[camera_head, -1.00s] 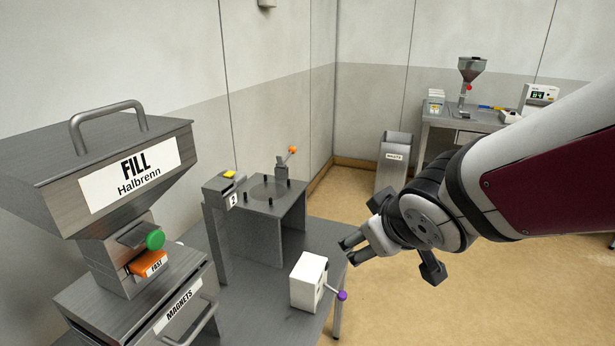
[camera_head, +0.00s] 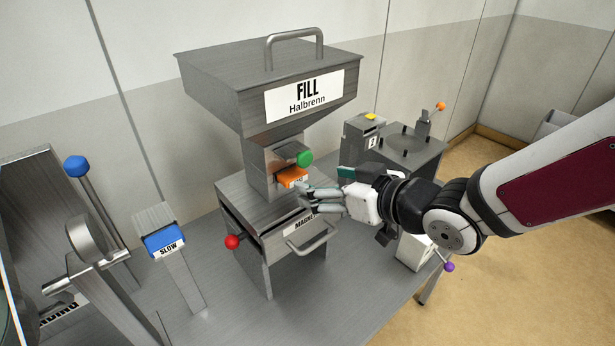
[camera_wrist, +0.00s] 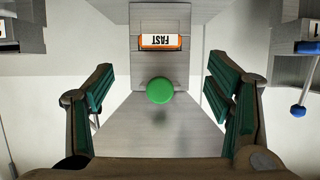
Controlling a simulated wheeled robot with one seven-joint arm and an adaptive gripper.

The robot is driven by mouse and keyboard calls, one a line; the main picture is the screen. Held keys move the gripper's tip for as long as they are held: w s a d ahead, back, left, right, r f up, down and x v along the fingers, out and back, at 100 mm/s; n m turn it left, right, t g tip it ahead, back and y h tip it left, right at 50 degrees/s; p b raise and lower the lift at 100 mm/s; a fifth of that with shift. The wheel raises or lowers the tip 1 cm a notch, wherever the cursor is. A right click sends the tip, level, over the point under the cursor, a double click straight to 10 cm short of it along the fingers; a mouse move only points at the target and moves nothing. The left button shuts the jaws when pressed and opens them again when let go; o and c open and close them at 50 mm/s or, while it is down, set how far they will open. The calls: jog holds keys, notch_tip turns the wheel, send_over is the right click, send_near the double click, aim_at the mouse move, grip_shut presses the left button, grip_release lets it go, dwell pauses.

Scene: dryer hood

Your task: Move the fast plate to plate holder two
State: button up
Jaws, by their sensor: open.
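The orange fast plate (camera_head: 289,178) sits in the front of the FILL machine, just below a green knob (camera_head: 305,158). In the wrist view, the plate (camera_wrist: 160,42) appears upside down, with the green knob (camera_wrist: 160,90) below it in the picture. My gripper (camera_head: 318,196) is open and empty, its fingers pointing at the plate and partly overlapping it in the head view. In the wrist view, the fingers (camera_wrist: 163,88) stand apart on either side of the knob. A grey post with a "2" label (camera_head: 372,142) and a yellow top stands behind my gripper.
A blue SLOW plate (camera_head: 164,241) sits on a slanted post left of the machine. A red knob (camera_head: 232,242) and drawer handle (camera_head: 311,243) project from the machine's lower part. A white box (camera_head: 413,251) with a purple knob stands below my arm.

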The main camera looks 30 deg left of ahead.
aim_at(299, 179)
jog(key=x, duration=0.8)
jog(key=shift+a+f, duration=0.15)
jog(key=shift+a, duration=0.2)
jog(key=c, duration=1.6)
jog(key=shift+d, duration=0.5)
jog(key=shift+c, duration=0.2)
jog(key=shift+s+d+p, duration=0.15)
jog(key=shift+d+p, duration=0.15)
jog(key=shift+d, duration=0.05)
jog(key=shift+s+d, duration=0.1)
jog(key=shift+d, duration=0.2)
jog(key=shift+s+d, duration=0.1)
jog(key=shift+d, duration=0.25)
jog(key=shift+d, duration=0.35)
